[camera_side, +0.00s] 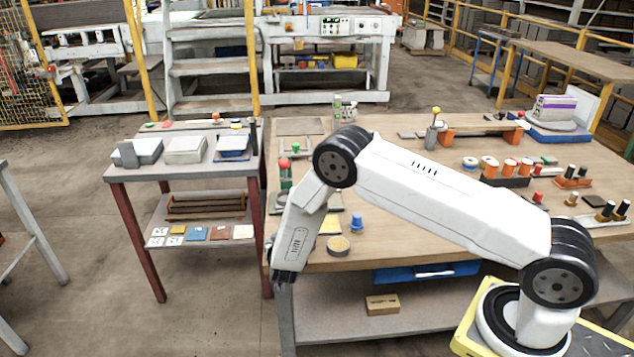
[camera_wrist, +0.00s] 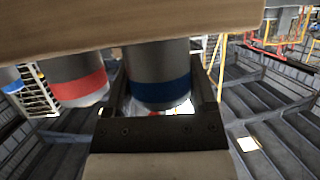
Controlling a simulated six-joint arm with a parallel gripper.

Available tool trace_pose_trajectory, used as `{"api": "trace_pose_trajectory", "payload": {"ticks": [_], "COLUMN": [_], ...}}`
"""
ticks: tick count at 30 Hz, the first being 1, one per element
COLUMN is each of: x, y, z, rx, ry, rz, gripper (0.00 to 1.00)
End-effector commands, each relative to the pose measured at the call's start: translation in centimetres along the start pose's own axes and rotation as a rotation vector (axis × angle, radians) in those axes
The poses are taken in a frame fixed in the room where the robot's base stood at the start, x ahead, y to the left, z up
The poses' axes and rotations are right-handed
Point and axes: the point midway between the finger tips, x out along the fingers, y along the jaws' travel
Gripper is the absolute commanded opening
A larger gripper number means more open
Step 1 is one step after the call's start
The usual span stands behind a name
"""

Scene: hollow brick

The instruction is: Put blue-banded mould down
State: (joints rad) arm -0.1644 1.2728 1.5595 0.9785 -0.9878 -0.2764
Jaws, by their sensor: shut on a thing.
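The blue-banded mould (camera_wrist: 160,72) is a dark grey cylinder with a blue band, between my gripper's two fingers in the wrist view. My gripper (camera_wrist: 160,100) is shut on it. In the side view my gripper (camera_side: 284,276) points down at the front left corner of the workbench, and I cannot make out the mould there. A similar red-banded mould (camera_wrist: 78,78) is to the left in the wrist view, apart from the fingers. A wooden surface (camera_wrist: 120,25) runs across the top of that view, next to both moulds; whether they touch it is unclear.
The wooden workbench (camera_side: 400,240) holds a blue piece (camera_side: 357,222), a round disc (camera_side: 338,246), and orange and black cylinders (camera_side: 510,168) at the right. A small side table (camera_side: 190,168) with pale blocks stands left. Open floor (camera_side: 110,270) lies beyond it.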

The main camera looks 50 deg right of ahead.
Motion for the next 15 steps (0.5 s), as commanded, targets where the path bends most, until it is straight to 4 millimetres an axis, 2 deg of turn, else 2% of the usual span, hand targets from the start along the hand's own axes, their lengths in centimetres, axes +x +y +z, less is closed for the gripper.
{"api": "trace_pose_trajectory", "payload": {"ticks": [3,4,6,7,15], "x": [0.12,0.12,0.11,0.11,0.04], "y": [-0.05,0.01,0.01,0.01,0.0], "z": [0.15,0.31,0.28,0.28,0.28], "rx": [0.001,0.0,0.0,0.0,0.0], "ry": [0.003,0.0,0.0,0.0,0.0], "rz": [0.0,0.0,0.0,0.0,0.0], "gripper": [0.0,0.75,0.98,1.0,1.0]}}
